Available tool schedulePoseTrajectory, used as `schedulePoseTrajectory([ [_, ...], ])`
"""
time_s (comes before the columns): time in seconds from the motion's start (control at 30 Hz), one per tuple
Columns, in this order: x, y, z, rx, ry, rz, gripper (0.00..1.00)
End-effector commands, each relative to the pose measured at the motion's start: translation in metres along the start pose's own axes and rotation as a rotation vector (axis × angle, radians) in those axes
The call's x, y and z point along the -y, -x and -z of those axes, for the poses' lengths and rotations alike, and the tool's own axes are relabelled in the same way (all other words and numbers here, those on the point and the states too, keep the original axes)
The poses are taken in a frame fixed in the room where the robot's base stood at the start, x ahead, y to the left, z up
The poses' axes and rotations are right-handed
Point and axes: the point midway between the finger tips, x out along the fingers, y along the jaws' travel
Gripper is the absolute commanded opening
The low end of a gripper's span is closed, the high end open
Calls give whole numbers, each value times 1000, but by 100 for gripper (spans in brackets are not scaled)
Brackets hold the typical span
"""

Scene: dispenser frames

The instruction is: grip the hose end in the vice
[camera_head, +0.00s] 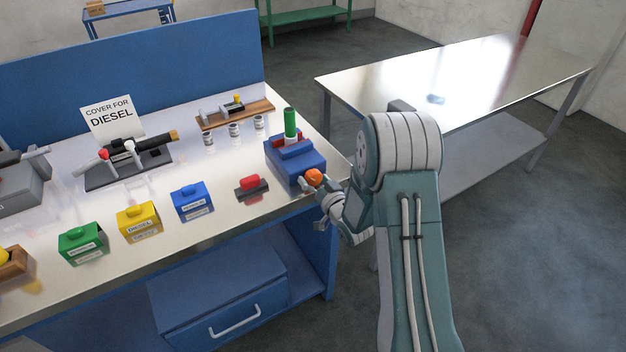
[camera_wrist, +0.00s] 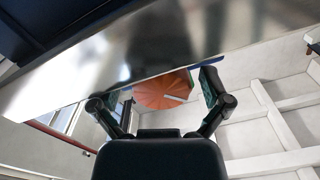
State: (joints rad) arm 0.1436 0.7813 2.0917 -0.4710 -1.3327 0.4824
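The blue vice (camera_head: 296,167) stands at the right front corner of the workbench. A green upright cylinder, seemingly the hose end (camera_head: 290,122), stands between its jaws; I cannot tell whether they clamp it. An orange round knob (camera_head: 314,177) is on the vice's near right side. My gripper (camera_head: 318,188) is at this knob, past the bench edge. In the wrist view the orange knob (camera_wrist: 160,94) lies between the two spread fingers of my gripper (camera_wrist: 164,90), with gaps visible on both sides. The hose end is not visible in the wrist view.
A red block on a dark base (camera_head: 252,186) and blue, yellow and green boxes (camera_head: 138,220) line the bench front. A nozzle on a stand (camera_head: 128,160) sits before a sign reading "COVER FOR DIESEL". A bare metal table (camera_head: 470,75) stands to the right.

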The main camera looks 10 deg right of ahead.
Motion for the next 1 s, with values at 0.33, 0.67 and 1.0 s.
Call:
schedulePoseTrajectory([
  [0.33,0,4,-1,2,0,-1,100],
  [0.67,-1,63,-1,3,-2,-4,100],
  [1.0,-1,115,-1,1,0,-2,100],
])
